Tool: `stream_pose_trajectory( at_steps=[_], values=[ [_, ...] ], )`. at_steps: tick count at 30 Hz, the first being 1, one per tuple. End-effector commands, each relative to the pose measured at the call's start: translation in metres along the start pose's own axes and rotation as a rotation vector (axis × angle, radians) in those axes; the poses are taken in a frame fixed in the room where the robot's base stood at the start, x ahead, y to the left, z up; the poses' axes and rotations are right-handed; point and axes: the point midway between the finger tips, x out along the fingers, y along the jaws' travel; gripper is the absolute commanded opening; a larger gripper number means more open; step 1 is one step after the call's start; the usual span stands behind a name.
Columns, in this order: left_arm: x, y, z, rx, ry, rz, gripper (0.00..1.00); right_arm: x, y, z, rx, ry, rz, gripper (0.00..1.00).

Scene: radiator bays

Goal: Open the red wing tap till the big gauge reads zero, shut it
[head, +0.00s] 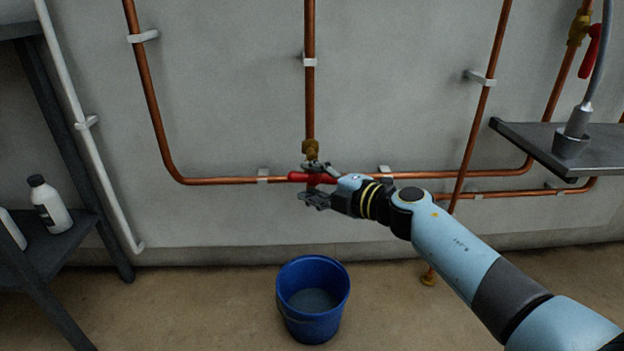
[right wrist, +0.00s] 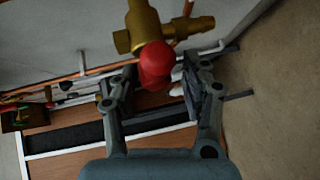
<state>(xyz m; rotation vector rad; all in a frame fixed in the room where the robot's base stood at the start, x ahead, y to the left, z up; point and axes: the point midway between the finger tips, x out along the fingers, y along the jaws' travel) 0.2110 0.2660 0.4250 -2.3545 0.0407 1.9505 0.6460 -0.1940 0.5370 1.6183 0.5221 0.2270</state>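The red wing tap (head: 299,177) sits on a brass valve body (head: 311,150) low on the vertical copper pipe. It also shows in the right wrist view (right wrist: 155,63), where its red end faces the camera. My right gripper (head: 304,183) is at the tap, with one finger above the red handle and one below. In the right wrist view its fingers (right wrist: 157,82) stand apart on either side of the red end, with visible gaps. The tap's exact turn is hard to tell. The big gauge is not in view. My left gripper is not in view.
A blue bucket (head: 328,318) stands on the floor below the tap. Copper pipes (head: 225,181) run along the wall. A second red handle (head: 591,50) is at upper right, above a grey shelf (head: 540,145). A dark rack (head: 75,240) with a white bottle (head: 50,206) stands left.

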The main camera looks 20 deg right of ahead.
Motion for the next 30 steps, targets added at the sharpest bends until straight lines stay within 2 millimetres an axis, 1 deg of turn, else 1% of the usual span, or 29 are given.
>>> stream_pose_trajectory(
  at_steps=[7,11,14,21,24,27,30],
  values=[
    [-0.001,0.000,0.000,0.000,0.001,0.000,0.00,0.000,0.002,0.000,-0.001,0.001,0.004,0.48],
    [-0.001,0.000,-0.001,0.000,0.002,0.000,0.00,-0.010,0.002,0.000,-0.003,0.000,0.003,0.48],
    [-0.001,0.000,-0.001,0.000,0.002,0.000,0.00,-0.028,0.001,0.000,-0.003,0.000,0.002,0.48],
    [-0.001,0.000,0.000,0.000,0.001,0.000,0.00,-0.083,0.000,0.000,-0.003,0.001,-0.001,0.48],
    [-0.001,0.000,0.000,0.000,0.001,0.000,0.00,-0.100,0.001,0.000,-0.003,0.000,0.000,0.48],
    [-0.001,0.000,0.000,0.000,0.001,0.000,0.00,-0.112,0.000,0.001,-0.002,0.000,0.000,0.48],
    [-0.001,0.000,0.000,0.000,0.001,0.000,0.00,-0.118,0.001,0.000,-0.001,0.000,0.003,0.48]
  ],
)
